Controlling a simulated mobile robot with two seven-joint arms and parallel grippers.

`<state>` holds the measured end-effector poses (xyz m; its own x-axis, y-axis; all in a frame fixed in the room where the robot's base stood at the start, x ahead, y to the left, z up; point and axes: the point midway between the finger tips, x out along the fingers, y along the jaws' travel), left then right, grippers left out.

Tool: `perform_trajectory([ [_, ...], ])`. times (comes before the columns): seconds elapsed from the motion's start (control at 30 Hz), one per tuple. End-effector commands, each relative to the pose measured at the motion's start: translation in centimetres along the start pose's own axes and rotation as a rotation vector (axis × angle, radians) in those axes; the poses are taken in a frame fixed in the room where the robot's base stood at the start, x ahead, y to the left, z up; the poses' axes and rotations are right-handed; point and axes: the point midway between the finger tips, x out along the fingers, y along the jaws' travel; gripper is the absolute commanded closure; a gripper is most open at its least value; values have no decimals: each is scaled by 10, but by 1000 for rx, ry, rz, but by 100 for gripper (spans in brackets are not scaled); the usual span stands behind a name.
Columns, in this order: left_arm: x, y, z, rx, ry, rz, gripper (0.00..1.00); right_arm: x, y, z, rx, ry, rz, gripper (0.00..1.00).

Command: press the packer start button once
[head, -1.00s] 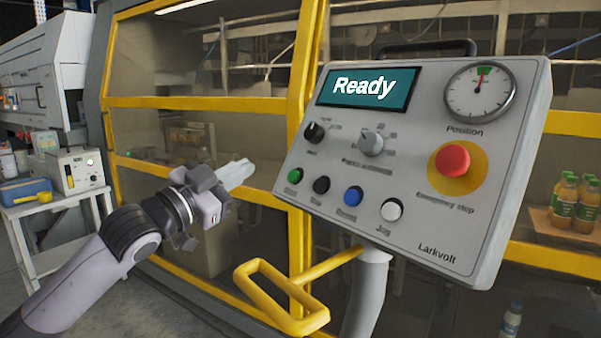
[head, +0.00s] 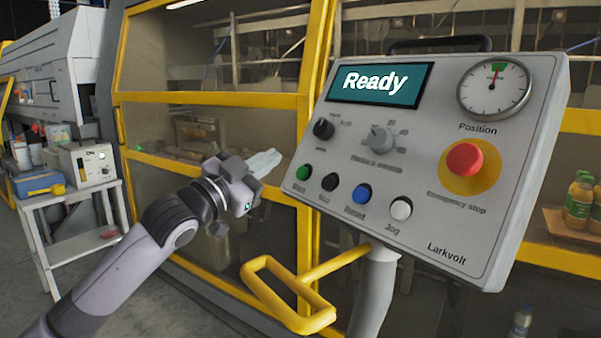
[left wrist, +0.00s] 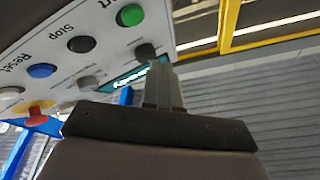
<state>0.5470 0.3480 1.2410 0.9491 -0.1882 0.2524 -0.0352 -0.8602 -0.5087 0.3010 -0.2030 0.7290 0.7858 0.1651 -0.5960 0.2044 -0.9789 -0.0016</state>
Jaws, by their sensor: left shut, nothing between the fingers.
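The grey control panel (head: 430,225) stands tilted on a post in the head view, its screen (head: 378,83) reading "Ready". The green start button (head: 303,172) is at the left end of the lower button row, beside the black stop button (head: 329,181). My left gripper (head: 277,157) is shut and empty, just left of the panel's left edge and near the green button, with a gap to it. In the left wrist view the green button (left wrist: 130,15) shows at the top, and the shut fingers (left wrist: 158,68) appear below and right of it. My right gripper is not in view.
A blue button (head: 361,194), a white button (head: 401,208) and a red emergency stop (head: 464,159) are on the same panel. A yellow bar handle (head: 290,300) juts out below it. The yellow-framed packer guard (head: 210,99) stands behind.

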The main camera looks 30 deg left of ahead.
Motion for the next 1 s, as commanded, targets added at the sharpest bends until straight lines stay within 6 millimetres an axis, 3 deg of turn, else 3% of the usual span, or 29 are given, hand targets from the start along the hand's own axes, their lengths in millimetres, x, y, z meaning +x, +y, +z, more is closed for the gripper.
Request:
perform_trajectory([
  [0.4,28,21,20,1,2,1,100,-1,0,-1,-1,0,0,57],
  [1.0,29,22,21,2,1,1,100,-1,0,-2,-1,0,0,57],
])
